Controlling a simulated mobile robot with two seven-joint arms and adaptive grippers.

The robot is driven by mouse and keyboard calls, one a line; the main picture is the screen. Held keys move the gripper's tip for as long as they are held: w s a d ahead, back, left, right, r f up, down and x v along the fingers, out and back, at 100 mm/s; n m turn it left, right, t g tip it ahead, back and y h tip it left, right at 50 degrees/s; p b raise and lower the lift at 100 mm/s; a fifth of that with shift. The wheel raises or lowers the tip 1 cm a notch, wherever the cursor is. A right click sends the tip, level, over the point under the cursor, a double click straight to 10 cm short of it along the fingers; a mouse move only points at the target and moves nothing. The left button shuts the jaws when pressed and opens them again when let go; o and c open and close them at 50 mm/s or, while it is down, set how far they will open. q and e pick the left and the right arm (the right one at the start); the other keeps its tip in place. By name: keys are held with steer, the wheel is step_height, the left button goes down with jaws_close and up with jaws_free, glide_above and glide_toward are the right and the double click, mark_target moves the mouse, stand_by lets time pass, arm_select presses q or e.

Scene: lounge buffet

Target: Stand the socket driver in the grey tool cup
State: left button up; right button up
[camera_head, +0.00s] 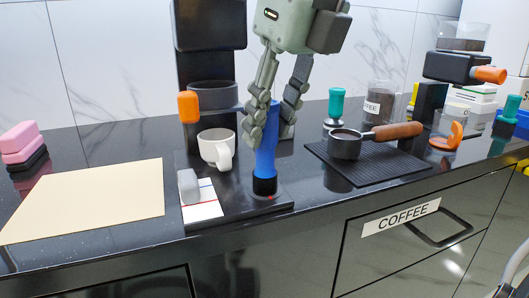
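My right gripper (267,137) comes down from the top with its two jointed fingers on either side of a blue, upright, handle-like object (265,160). The fingers look closed against its upper part. The object's dark lower end (264,186) is at the front of a black machine base (232,207). I cannot tell whether that dark part belongs to the object or is separate. No thing shows clearly as a socket driver or a grey tool cup. My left gripper is not in view.
A white mug (216,148) and a grey block (188,184) on a white card (203,207) are left of the gripper. A portafilter (345,146) lies on a black mat (375,170) to the right. A beige board (90,198) covers the left counter.

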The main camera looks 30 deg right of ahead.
jaws_close()
steer(key=shift+r+p, duration=1.8)
steer(key=shift+r, duration=0.75)
